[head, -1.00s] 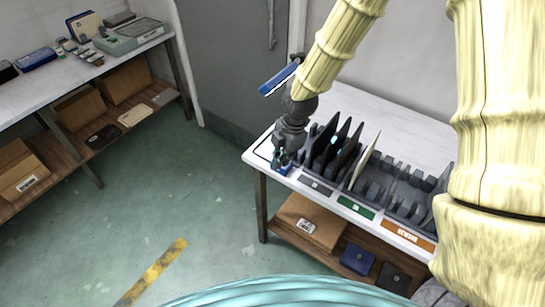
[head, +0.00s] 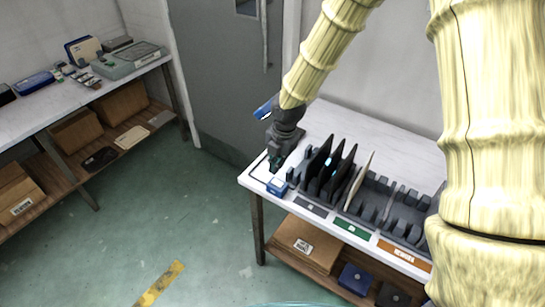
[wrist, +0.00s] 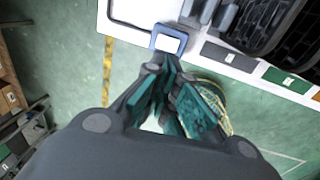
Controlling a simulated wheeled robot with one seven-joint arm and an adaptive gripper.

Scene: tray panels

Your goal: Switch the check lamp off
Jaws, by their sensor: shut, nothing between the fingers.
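A small blue box with a pale top (head: 277,187) sits at the near left corner of the white table. It also shows in the wrist view (wrist: 168,38), as a blue frame around a whitish face. It may be the check lamp or its switch; I cannot tell whether it is lit. My gripper (head: 275,165) points down just behind the box in the head view, shut and empty.
A dark slotted rack (head: 375,195) with upright panels stands right of the box. Grey, green (head: 352,229) and orange labels line the table's front edge. A cardboard box (head: 305,243) lies on the lower shelf. A grey door (head: 225,80) is behind; open floor lies left.

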